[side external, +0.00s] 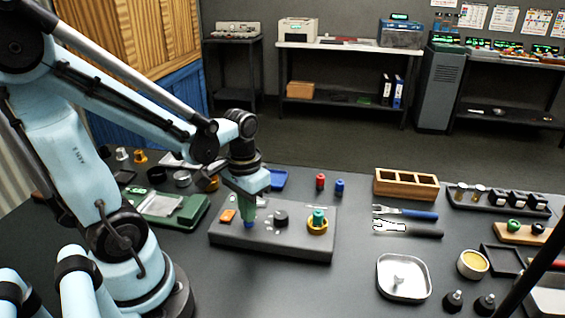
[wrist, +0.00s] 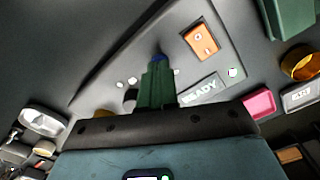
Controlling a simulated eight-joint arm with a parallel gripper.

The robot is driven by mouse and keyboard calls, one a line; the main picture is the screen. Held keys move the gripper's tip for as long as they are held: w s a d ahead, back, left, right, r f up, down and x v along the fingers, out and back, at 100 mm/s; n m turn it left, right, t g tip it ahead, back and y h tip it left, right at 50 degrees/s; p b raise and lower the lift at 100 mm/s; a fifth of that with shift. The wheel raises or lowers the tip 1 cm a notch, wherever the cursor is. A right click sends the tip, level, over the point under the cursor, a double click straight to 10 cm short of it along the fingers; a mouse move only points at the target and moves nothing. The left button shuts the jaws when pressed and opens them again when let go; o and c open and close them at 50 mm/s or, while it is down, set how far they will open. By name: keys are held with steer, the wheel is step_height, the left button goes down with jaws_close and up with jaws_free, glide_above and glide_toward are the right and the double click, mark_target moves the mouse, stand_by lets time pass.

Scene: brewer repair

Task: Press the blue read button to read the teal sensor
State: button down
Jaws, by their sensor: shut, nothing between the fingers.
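A grey panel (side external: 265,246) lies on the dark table. The blue read button (side external: 248,225) sits on it, right under my fingertips and partly hidden by them. My gripper (side external: 248,217) points down with its green fingers shut and empty. In the wrist view the blue button (wrist: 157,58) shows at the ends of the fingers (wrist: 157,70); I cannot tell whether it is pressed in. The teal sensor (side external: 318,216) stands in a yellow ring (side external: 317,228) at the panel's right. A display (wrist: 203,90) reading "READY" is partly hidden behind the gripper.
An orange switch (side external: 227,215) is left of the button and a black knob (side external: 281,219) is right of it. A red cylinder (side external: 320,181) and a blue cylinder (side external: 339,186) stand behind the panel. Pliers-like tools (side external: 406,212), a wooden box (side external: 406,185) and a metal tray (side external: 404,278) lie to the right.

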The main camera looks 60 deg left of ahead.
steer(key=shift+f, duration=0.45)
stand_by(0.4)
steer(key=shift+r, duration=2.2)
steer(key=shift+r, duration=3)
steer(key=w+d+m+t, duration=0.3)
steer(key=w+d+t, duration=0.2)
steer(key=d+t, duration=0.1)
steer(key=shift+d+f+t, duration=0.25)
steer(key=shift+f+t, duration=0.2)
steer(key=shift+t, duration=0.15)
